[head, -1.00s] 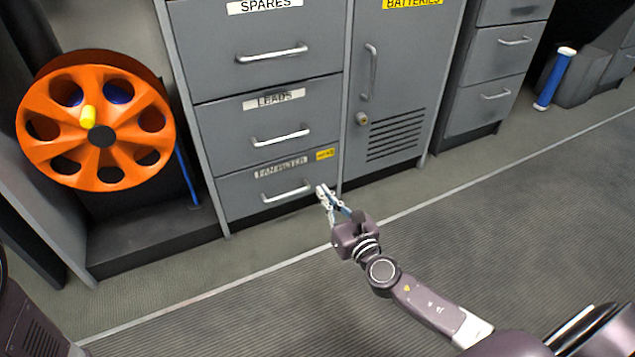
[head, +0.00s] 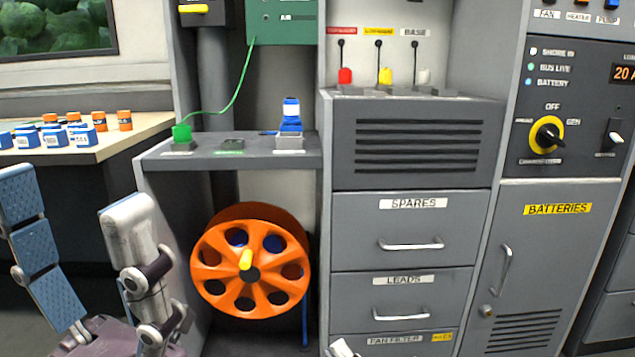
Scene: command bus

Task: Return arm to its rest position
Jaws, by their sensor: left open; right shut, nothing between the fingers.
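My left gripper (head: 70,190) stands large at the lower left, its two fingers spread wide with nothing between them. One finger shows its blue ribbed pad, and the other is pale grey with dark joints. Only a pale tip of my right gripper (head: 343,348) shows at the bottom edge, in front of the fan filter drawer (head: 393,347). The rest of that gripper and both arms are out of view or cut off.
An orange cable reel (head: 210,262) sits in the bay right of my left gripper. A shelf (head: 230,158) above it holds a blue-and-white item (head: 291,112). A table (head: 100,150) with batteries is at left. Grey drawers (head: 400,230) and a batteries cabinet (head: 550,260) stand right.

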